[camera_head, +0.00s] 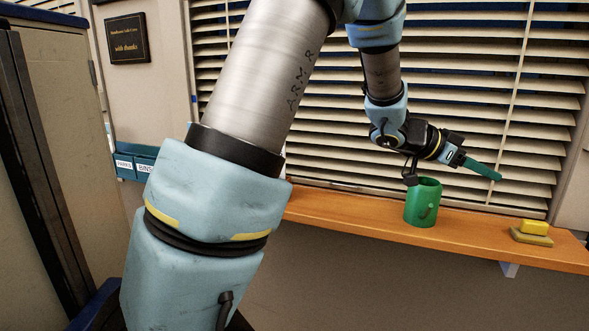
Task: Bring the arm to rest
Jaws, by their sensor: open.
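My arm reaches up from the lower left of the head view, bends over the top and comes down at the right. My gripper (482,170) points to the right, tilted slightly down, in front of the window blinds. Its green fingers overlap in this view, so the gap between them is hard to see; it is open. I see nothing held in it. It is above and to the right of a green mug (423,204), apart from the shelf.
The mug stands upright on an orange wooden shelf (370,224). A yellow block (535,227) rests on a tan one (530,237) at the shelf's right. Blinds (300,150) are behind my arm. Blue bins (135,165) and a dark cabinet (40,170) stand at left.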

